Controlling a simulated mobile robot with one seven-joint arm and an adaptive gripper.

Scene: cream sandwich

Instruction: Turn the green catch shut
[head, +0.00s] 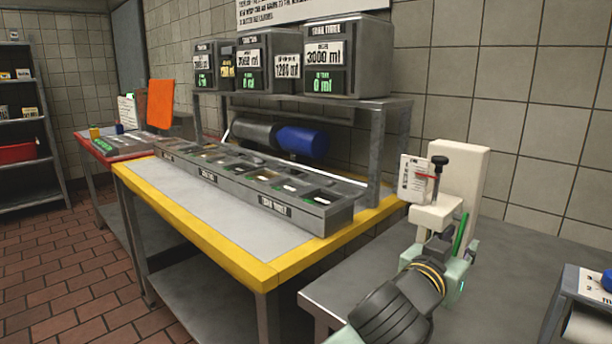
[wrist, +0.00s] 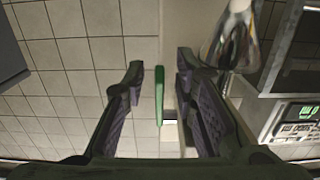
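The green catch (wrist: 159,95) is a narrow upright bar in the wrist view, between the two fingers of my gripper (wrist: 160,72). The fingers are apart, with a visible gap on each side of the catch, so the gripper is open. In the head view the catch (head: 461,237) is a thin, slightly tilted green strip on the cream-coloured device (head: 466,180). My gripper (head: 437,248) is right at the device's lower front there. My gripper and wrist hide part of the device's lower portion.
The device has a black knob (head: 440,160) and a white label card (head: 414,180). It stands on a grey table (head: 340,288) against the tiled wall. A yellow-edged table (head: 205,228) with a compartment tray (head: 330,222) is at left. A small stand (head: 592,290) is at right.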

